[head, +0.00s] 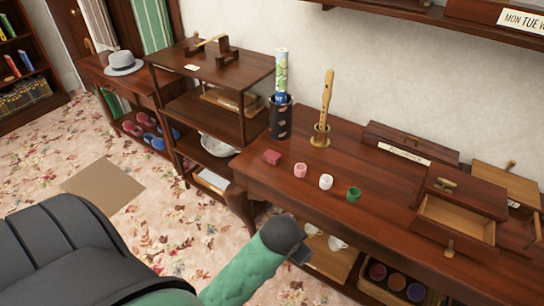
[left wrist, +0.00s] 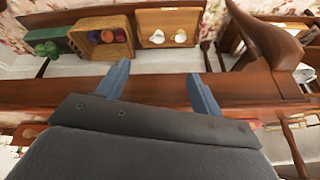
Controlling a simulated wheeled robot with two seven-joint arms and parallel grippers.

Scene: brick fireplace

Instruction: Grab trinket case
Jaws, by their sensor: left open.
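My left gripper (head: 302,257) is in front of the table's front edge, below the tabletop and well apart from the box. In the left wrist view my left gripper (left wrist: 158,72) has its two fingers spread, with nothing between them. The box cannot be made out in the left wrist view. My right gripper is not in view.
A pink cup-like piece (head: 300,170), a white one (head: 325,181) and a green one (head: 353,194) stand right of the box. Behind are a dark holder (head: 281,118) and a recorder (head: 326,105) on a stand. An open drawer box (head: 456,217) sits right.

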